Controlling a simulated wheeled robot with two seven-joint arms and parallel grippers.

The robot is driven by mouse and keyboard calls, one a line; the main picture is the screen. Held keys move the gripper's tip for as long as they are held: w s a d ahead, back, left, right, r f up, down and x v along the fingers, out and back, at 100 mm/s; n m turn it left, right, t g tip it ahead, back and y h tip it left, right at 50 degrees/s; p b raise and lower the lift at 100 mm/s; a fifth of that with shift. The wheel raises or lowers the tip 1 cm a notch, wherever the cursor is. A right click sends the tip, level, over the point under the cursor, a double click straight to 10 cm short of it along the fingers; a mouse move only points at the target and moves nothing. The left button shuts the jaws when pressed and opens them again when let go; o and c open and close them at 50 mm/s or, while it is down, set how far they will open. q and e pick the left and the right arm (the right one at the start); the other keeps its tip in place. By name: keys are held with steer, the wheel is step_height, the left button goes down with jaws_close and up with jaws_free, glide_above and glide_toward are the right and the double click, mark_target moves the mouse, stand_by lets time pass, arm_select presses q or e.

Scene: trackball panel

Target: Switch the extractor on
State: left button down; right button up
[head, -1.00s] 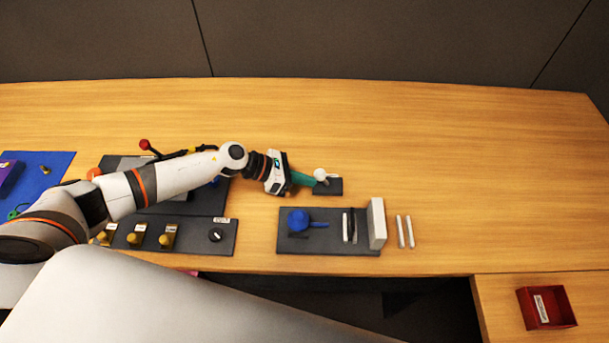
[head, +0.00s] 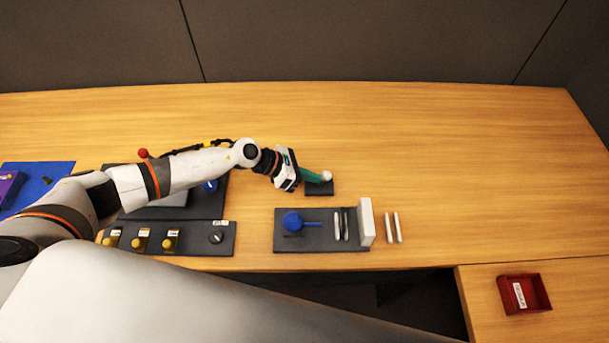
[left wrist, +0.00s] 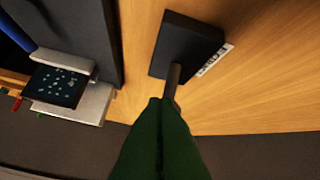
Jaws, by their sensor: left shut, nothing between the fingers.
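A small dark switch base (head: 319,189) stands on the table with a white-knobbed lever (head: 326,176). My left gripper (head: 318,176) is shut and empty, its green fingertips against or right beside the knob on its left side. The lever leans right. The lever's dark stem (left wrist: 173,80) runs toward the closed green fingers (left wrist: 162,110), which hide the knob. I cannot read which control is named extractor. My right gripper is not in view.
A dark panel with yellow-based switches and a knob (head: 215,237) lies front left. A board with a blue handle (head: 293,221) and a white upright block (head: 365,222) stands in front of the switch. A red tray (head: 524,294) is at right. The table's back right is clear.

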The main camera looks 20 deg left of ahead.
arm_select(q)
steer(key=shift+w+d+r, duration=0.15)
steer(key=shift+d, duration=0.4)
steer(key=shift+d+r, duration=0.15)
steer(key=shift+d, duration=0.1)
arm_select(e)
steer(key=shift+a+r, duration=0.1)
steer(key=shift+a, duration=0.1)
arm_select(q)
steer(key=shift+r, duration=0.1)
